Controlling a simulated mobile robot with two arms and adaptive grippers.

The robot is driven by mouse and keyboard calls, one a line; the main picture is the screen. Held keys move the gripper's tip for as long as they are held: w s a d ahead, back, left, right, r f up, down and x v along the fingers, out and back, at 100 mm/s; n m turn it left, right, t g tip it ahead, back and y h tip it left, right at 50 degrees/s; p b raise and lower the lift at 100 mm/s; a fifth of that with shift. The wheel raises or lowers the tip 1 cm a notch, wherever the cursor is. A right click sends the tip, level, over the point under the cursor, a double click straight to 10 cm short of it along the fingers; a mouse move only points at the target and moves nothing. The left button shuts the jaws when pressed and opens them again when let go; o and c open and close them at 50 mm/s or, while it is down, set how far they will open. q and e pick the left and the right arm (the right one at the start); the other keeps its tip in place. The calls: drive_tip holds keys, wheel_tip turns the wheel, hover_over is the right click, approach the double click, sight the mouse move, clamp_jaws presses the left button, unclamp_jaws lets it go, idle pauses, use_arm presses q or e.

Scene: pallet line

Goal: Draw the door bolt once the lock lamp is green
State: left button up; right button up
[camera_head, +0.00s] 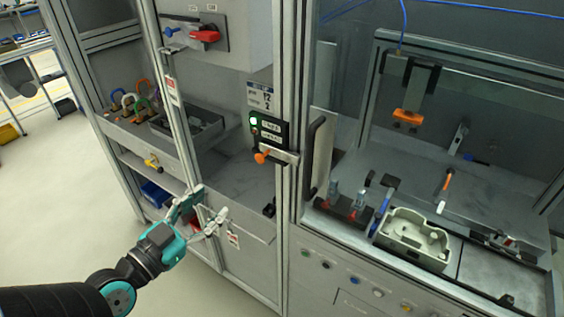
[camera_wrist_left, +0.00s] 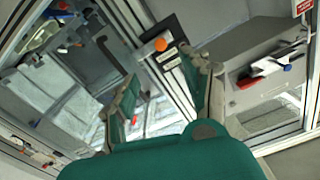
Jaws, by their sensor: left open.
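The lock box (camera_head: 270,129) is on the door post and its lamp (camera_head: 253,121) glows green. Just below it is the door bolt (camera_head: 279,154), a metal bar with an orange knob (camera_head: 261,157) at its left end. My left gripper (camera_head: 213,201) is open and empty, below and to the left of the knob, apart from it. In the left wrist view the orange knob (camera_wrist_left: 161,44) shows beyond the open fingers (camera_wrist_left: 163,75), roughly between them. I cannot make out the lamp in that view. My right gripper is in neither view.
A black door handle (camera_head: 313,157) stands right of the bolt. Behind the glass are a pale green housing (camera_head: 412,238) and tools. A red-handled switch (camera_head: 204,36) is on the panel above. Coloured padlocks (camera_head: 133,101) sit on the left shelf. The floor at left is clear.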

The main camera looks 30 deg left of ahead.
use_arm(q)
drive_tip(key=b, duration=0.3)
approach(258, 160)
drive_tip(key=w+p, duration=0.1)
drive_tip(key=w, duration=0.2)
drive_tip(key=w+p, duration=0.1)
drive_tip(key=w, duration=0.2)
drive_tip(key=w+d+p, duration=0.1)
drive_tip(key=w, duration=0.2)
drive_tip(key=shift+w+r+p, duration=0.15)
drive_tip(key=shift+w+p, duration=0.2)
drive_tip(key=shift+w, duration=0.4)
clamp_jaws()
drive_tip(key=shift+a, duration=0.1)
